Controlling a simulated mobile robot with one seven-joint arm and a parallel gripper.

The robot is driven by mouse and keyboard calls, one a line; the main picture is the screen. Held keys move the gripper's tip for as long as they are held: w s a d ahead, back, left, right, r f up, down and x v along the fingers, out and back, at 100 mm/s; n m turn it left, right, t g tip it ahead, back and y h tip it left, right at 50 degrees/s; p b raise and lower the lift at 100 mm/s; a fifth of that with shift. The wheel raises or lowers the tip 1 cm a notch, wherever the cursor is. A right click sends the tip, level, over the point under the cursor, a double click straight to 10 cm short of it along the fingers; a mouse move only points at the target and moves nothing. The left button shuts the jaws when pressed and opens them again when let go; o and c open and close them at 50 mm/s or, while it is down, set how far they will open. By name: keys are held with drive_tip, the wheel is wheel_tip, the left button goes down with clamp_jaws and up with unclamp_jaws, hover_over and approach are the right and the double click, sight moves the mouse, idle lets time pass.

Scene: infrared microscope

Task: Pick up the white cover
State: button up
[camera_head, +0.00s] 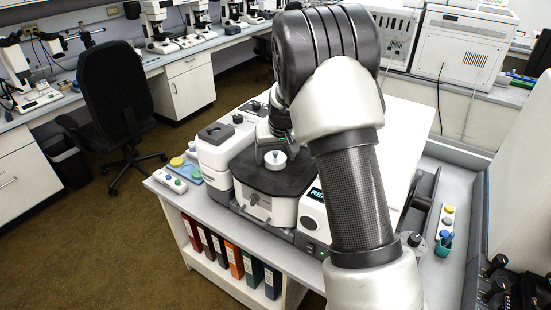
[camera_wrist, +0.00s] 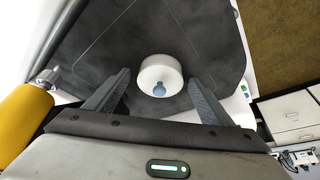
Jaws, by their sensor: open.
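The white cover (camera_wrist: 160,69) is a small round white piece with a blue-grey spot on its near side. It sits on the dark flat stage (camera_wrist: 90,45) of the microscope. In the head view the cover (camera_head: 275,158) shows on the stage (camera_head: 262,180), just below my gripper. My gripper (camera_wrist: 158,78) is open in the wrist view, one finger on each side of the cover with a gap on both sides. Whether the fingertips are level with the cover is hard to tell. In the head view my arm hides most of the gripper.
The microscope's white housing (camera_head: 214,150) stands left of the stage. A tray with coloured caps (camera_head: 186,168) lies at the bench's left. In the wrist view a yellow cylindrical part (camera_wrist: 22,118) is at left. Binders (camera_head: 234,258) fill the shelf below.

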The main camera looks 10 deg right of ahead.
drive_tip(key=c, duration=1.1)
drive_tip(key=shift+r, duration=0.1)
